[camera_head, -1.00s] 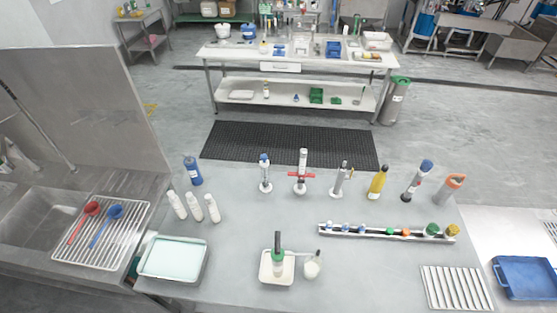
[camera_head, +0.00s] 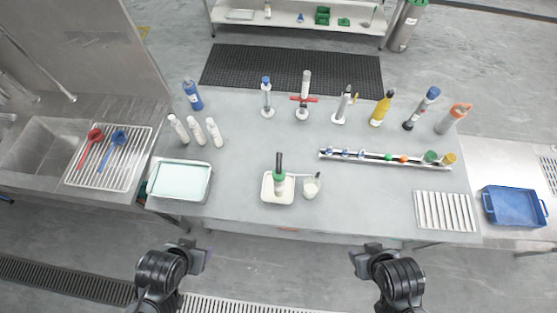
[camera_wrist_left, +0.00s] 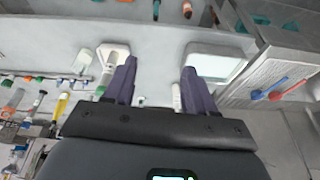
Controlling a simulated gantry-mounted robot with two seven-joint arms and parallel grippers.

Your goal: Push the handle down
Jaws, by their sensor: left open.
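An upright device with a dark handle (camera_head: 279,161) and a green collar (camera_head: 280,174) stands in a small white tray (camera_head: 267,197) near the table's front edge. It is the likeliest handle; the frames do not confirm this. My left gripper (camera_head: 194,251) is in front of the table, left of the device. In the left wrist view its two purple fingers (camera_wrist_left: 158,72) are wide apart with nothing between them. My right gripper (camera_head: 366,254) is in front of the table, right of the device, and its fingers are too small to read. Neither gripper touches the device.
A small glass vessel (camera_head: 311,186) stands right of the white tray. A pale green tray (camera_head: 181,181) lies left. A rail with coloured caps (camera_head: 385,160) and a slotted rack (camera_head: 444,211) lie right. Several bottles and upright tools line the back. Open tabletop (camera_head: 240,150) lies between.

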